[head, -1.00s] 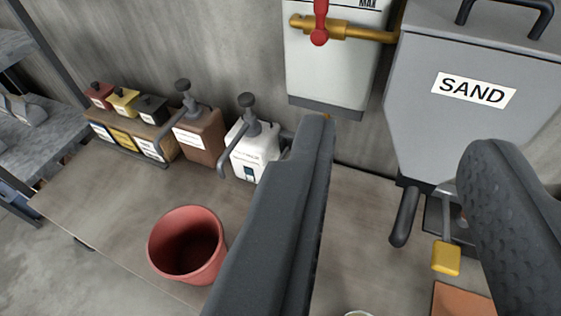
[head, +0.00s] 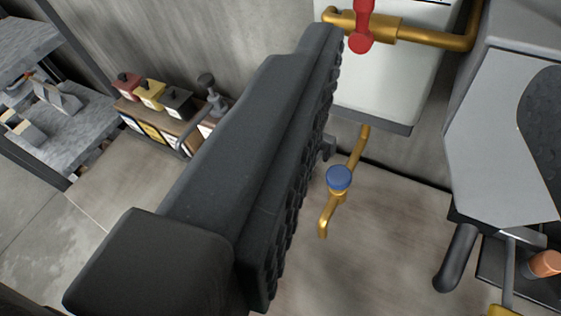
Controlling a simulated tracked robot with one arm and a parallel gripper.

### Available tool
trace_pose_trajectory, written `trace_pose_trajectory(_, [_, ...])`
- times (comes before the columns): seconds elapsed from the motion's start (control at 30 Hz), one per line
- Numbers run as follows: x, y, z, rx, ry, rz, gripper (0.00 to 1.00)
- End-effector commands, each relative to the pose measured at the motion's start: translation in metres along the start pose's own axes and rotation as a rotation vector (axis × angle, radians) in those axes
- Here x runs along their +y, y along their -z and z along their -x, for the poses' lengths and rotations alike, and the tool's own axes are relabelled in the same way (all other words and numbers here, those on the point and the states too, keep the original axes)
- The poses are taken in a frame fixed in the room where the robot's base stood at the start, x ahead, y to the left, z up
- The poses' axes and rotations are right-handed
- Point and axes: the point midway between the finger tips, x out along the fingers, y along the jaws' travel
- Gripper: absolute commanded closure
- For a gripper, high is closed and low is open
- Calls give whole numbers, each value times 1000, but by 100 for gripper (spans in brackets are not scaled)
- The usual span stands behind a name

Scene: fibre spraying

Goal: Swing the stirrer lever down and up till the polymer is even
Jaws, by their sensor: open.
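My gripper (head: 432,65) is open and empty. One dark finger crosses the middle of the head view, and part of the other shows at the right edge. I cannot make out any part that is surely the stirrer lever or the polymer. A dark rounded handle (head: 457,258) hangs below the grey hopper (head: 490,115) at the right.
A brass tap with a blue knob (head: 339,178) stands beside the finger. A red valve lever (head: 362,25) sits on a brass pipe before a white tank (head: 390,90). Small red, yellow and black containers (head: 150,95) stand left.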

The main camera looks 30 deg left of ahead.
Motion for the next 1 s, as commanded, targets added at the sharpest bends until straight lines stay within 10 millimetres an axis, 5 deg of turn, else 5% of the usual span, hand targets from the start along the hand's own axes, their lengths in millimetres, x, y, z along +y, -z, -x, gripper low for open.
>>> trace_pose_trajectory(0.37, [-55,-95,-103,84,364,-1021,50])
trace_pose_trajectory(0.47, [-60,-139,-132,69,370,-1338,50])
trace_pose_trajectory(0.7, [-74,-290,-186,12,173,-1987,50])
trace_pose_trajectory(0.83, [-84,-366,-194,1,15,-2187,50])
trace_pose_trajectory(1.0, [-89,-420,-194,10,-118,-2305,50])
